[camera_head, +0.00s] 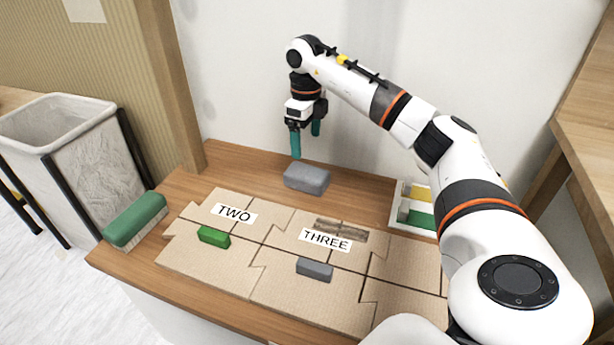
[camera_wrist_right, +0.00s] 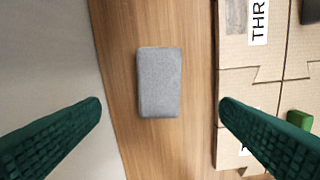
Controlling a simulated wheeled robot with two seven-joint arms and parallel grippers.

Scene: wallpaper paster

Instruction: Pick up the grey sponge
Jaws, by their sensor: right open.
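The grey sponge (camera_head: 307,179) lies on the wooden table at the back, just behind the cardboard sheets. My right gripper (camera_head: 306,150) hangs above it and a little to its left, fingers pointing down, open and empty. In the right wrist view the sponge (camera_wrist_right: 159,82) lies ahead of and between the two spread green fingers (camera_wrist_right: 160,112), apart from both. My left gripper is not in view.
Interlocking cardboard pieces (camera_head: 225,268) cover the table front, bearing a green block (camera_head: 213,237) and a small grey block (camera_head: 314,269). A green brush-like block (camera_head: 135,220) sits at the left edge. A white tray (camera_head: 397,222) stands right. A bin (camera_head: 85,165) stands left. The wall is close behind.

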